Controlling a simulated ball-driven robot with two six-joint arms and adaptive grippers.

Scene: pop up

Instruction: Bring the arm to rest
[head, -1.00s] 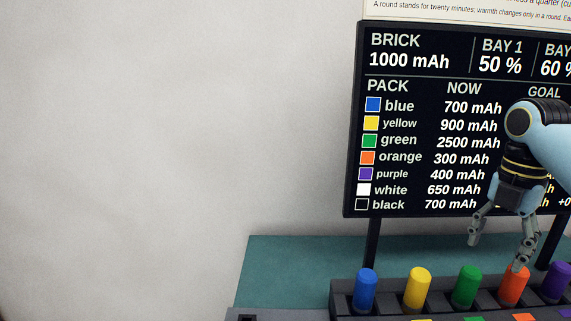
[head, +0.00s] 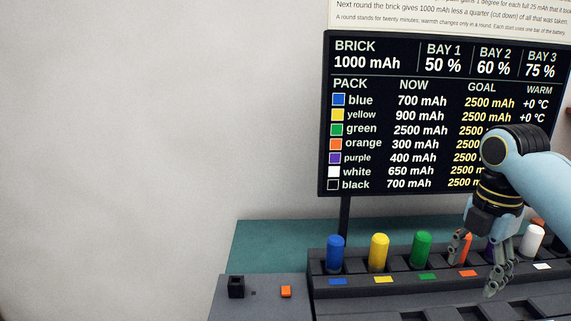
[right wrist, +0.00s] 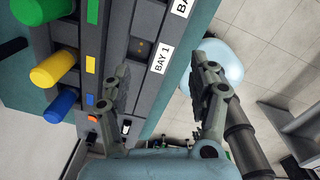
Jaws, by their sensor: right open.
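My right gripper (head: 474,270) is open and empty, with its fingers pointing down. In the head view it hangs in front of the rack's right part, overlapping the orange pack (head: 466,246) and the purple pack (head: 489,250); I cannot tell whether it touches anything. In the right wrist view its two spread fingers (right wrist: 162,80) have nothing between them, with the BAY 1 label (right wrist: 160,58) beyond. My right arm (head: 545,185) comes in from the right. My left gripper is not in view.
Blue (head: 335,252), yellow (head: 379,251), green (head: 421,249) and white (head: 533,238) packs stand in the dark rack (head: 360,262). A charge board (head: 400,70) rises behind. A grey block with an orange button (head: 286,292) lies left. The wall side is clear.

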